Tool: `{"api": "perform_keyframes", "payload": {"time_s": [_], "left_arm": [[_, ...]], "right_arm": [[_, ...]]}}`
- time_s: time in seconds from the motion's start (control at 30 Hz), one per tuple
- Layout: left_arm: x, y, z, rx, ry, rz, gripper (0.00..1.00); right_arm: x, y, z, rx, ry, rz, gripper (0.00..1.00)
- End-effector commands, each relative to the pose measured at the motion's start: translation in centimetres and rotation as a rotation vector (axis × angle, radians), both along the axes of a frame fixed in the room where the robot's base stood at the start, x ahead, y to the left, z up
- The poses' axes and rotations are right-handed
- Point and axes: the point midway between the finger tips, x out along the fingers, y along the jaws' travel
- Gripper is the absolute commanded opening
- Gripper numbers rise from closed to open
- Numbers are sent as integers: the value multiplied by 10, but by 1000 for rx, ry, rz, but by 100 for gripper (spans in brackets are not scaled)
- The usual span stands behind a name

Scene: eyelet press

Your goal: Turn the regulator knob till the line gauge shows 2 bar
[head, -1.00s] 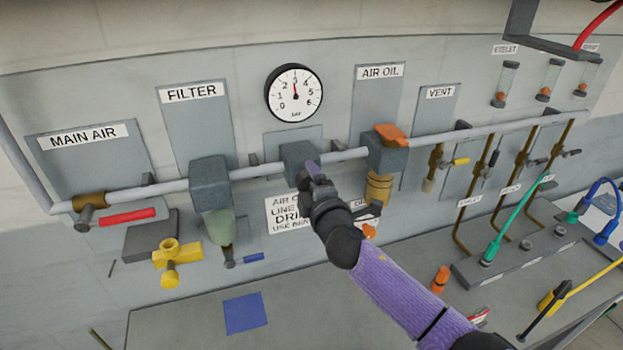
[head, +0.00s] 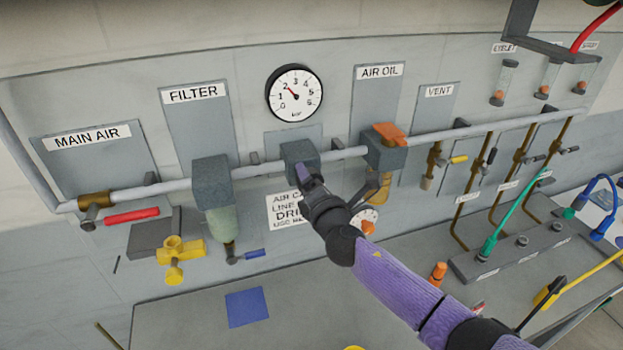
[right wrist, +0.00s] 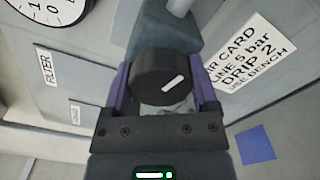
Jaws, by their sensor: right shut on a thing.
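The line gauge (head: 294,93) is a round white dial on the wall, numbered 0 to 6. Its needle points up and left, at about 2. The grey regulator block (head: 299,155) sits on the pipe below the gauge. My right gripper (head: 304,177) is at the front of this block, and its fingers hide the knob in the head view. In the right wrist view the black knob (right wrist: 166,78) with a white mark lies between the two purple fingers of my right gripper (right wrist: 166,88), which is shut on it. My left gripper is not in view.
An air card (right wrist: 248,50) hangs beside the regulator; its line entry seems to read 5 bar. The filter (head: 212,182) is left of the regulator, the air oil unit (head: 385,153) right. A red main air handle (head: 132,216) is far left. A blue square (head: 247,310) lies on the bench.

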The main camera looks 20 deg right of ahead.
Motion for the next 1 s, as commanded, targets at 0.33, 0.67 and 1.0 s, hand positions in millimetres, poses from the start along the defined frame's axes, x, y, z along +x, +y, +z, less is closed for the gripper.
{"api": "perform_keyframes", "payload": {"time_s": [0.33, 0.67, 1.0], "left_arm": [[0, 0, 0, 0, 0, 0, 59], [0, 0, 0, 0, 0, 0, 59], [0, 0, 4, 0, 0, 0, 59]], "right_arm": [[-1, 0, -2, -20, 3, 1, 16], [0, 0, -2, -19, 3, 0, 100], [-13, -1, -1, -19, 1, 0, 100]]}}
